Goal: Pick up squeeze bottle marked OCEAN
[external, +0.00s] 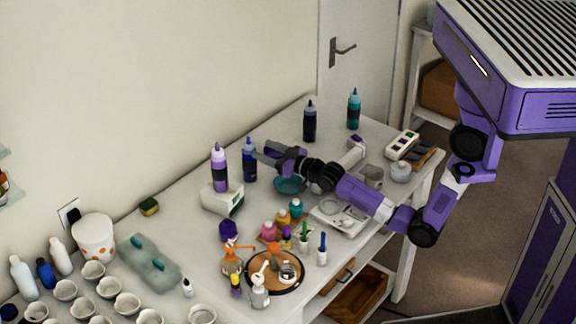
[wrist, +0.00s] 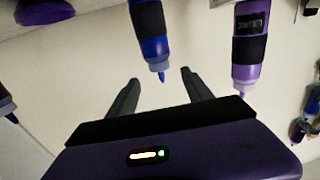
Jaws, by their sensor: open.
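Several squeeze bottles stand upright at the back of the table; no label is readable, so I cannot tell which is marked OCEAN. A blue bottle (external: 249,163) with a dark band stands just beyond my gripper (external: 265,152). In the wrist view, which looks upside down, this blue bottle (wrist: 151,32) lies ahead between the open fingertips of my gripper (wrist: 161,77). The fingers are empty. A light purple bottle (external: 220,172) stands to its left and also shows in the wrist view (wrist: 248,48). A near-black bottle (external: 310,123) and a teal bottle (external: 353,111) stand farther right.
A white box (external: 223,198) is by the purple bottle. A teal bowl (external: 289,186) sits below my gripper. A round wooden board (external: 274,271) with small bottles and several white cups (external: 127,303) crowd the front. The wall runs close behind the bottles.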

